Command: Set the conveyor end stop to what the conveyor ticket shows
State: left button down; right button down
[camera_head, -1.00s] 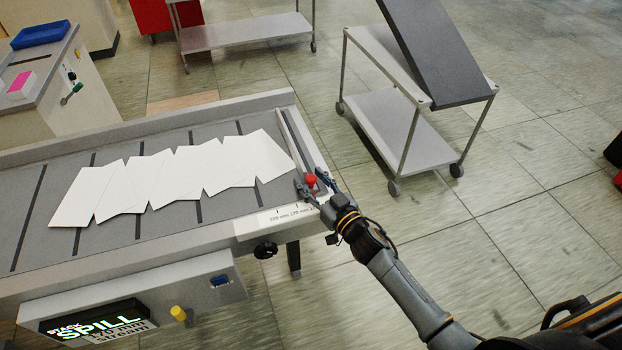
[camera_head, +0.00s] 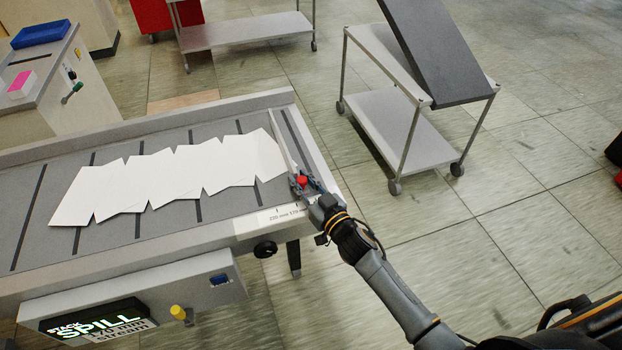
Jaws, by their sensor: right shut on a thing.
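The conveyor end stop (camera_head: 280,140) is a thin pale bar across the right part of the grey belt, with a red knob (camera_head: 302,180) at its near end. My right gripper (camera_head: 303,184) is shut on the red knob. White overlapping sheets (camera_head: 165,180) lie on the belt, and the bar is at their right edge. A scale (camera_head: 280,217) on the near rail has marks in mm, partly hidden by my gripper. A lit display (camera_head: 95,322) on the front reads STACK SPILL. A pale ticket (camera_head: 120,334) below it has blurred text ending in "stream". My left gripper is not in view.
A black knob (camera_head: 265,249), a yellow button (camera_head: 178,312) and a blue switch (camera_head: 220,280) are on the conveyor front. A wheeled cart (camera_head: 400,130) with a dark panel stands behind at right. The floor at right is mostly clear.

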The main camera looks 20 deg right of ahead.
jog(key=a, duration=0.3)
jog(key=shift+d, duration=0.1)
jog(key=c, duration=1.1)
grip_release()
jog(key=shift+s, duration=0.1)
jog(key=v, duration=1.2)
jog(key=shift+d, duration=0.1)
